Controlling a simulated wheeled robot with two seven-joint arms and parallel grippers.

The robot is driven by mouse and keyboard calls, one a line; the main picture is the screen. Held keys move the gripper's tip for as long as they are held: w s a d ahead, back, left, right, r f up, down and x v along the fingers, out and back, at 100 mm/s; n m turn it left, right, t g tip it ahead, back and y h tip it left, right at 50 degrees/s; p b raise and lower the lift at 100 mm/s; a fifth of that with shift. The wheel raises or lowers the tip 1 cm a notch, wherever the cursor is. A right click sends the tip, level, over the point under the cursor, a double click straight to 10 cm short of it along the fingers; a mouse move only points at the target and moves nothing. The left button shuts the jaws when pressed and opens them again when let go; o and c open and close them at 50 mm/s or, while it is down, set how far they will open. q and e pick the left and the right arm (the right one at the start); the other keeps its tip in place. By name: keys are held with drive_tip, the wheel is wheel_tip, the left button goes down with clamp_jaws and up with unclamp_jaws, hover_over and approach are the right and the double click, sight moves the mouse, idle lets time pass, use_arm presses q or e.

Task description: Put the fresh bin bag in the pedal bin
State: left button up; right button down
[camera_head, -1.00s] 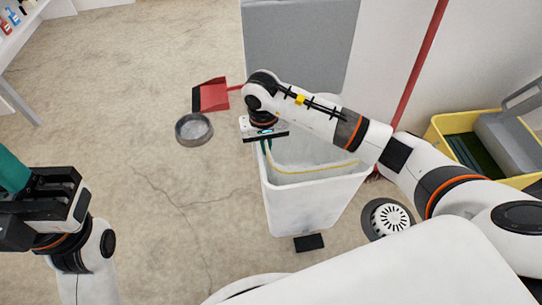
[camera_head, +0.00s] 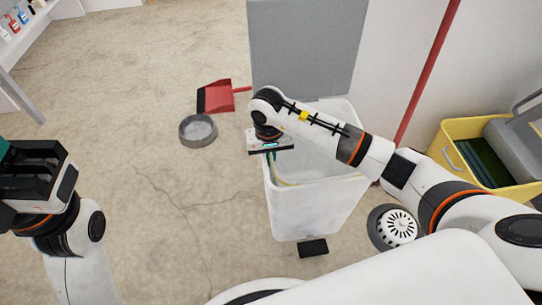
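The white pedal bin (camera_head: 312,215) stands on the floor with its grey lid (camera_head: 303,50) raised and its black pedal (camera_head: 313,247) at the front. My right gripper (camera_head: 271,160) points down at the bin's left rim, and its fingertips are partly hidden. A thin pale yellowish strip, perhaps the bag's edge (camera_head: 285,183), shows just inside the bin below that gripper. The rest of the bag is hard to tell from the white bin. My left gripper (camera_head: 12,165) is at the left picture edge, with a bit of teal at its cut-off tip. Its finger opening is not clear.
A grey round bowl (camera_head: 197,130) and a red dustpan (camera_head: 217,97) lie left of the bin. A red pole (camera_head: 428,72) leans behind it. A yellow mop bucket (camera_head: 455,150) stands at right. The floor at centre left is clear.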

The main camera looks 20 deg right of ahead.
drive_tip(key=c, duration=1.6)
unclamp_jaws()
drive_tip(key=shift+c, duration=0.2)
